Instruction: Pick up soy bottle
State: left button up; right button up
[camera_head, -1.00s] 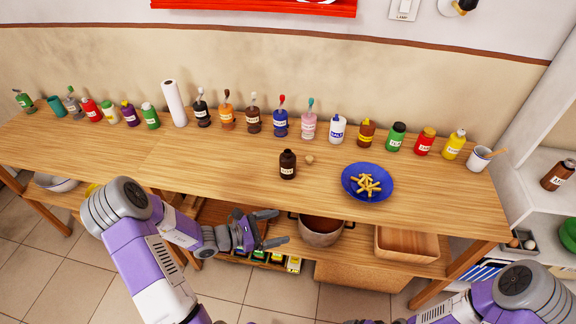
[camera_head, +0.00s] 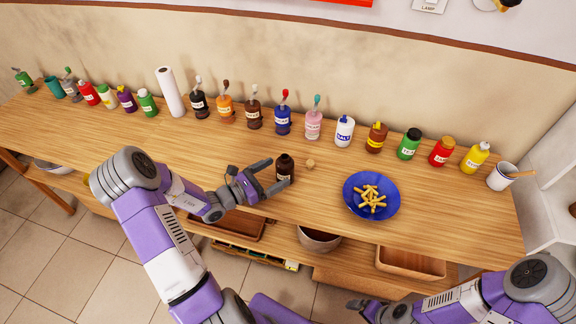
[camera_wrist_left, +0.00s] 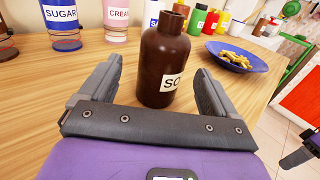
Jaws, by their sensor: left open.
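The soy bottle (camera_head: 285,167) is dark brown and stands upright on the wooden table near its front edge. In the left wrist view the soy bottle (camera_wrist_left: 164,62) shows a white label starting "SO" and stands between my fingers. My left gripper (camera_head: 274,178) is open, with one finger on each side of the bottle. In the left wrist view my left gripper (camera_wrist_left: 158,90) shows a gap between each finger and the bottle. My right gripper (camera_head: 362,309) is low at the bottom of the head view, away from the table, and its jaws are unclear.
A blue plate (camera_head: 352,205) with fries is further right. Several labelled bottles, such as the blue sugar one (camera_head: 284,120), line the wall. The table left of my gripper is clear.

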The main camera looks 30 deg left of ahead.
aim_at(289, 166)
pick_arm(q)
jog(key=b+x, duration=0.1)
jog(key=x, duration=0.5)
jog(key=shift+s+d+r, duration=0.1)
jog(key=c, duration=1.1)
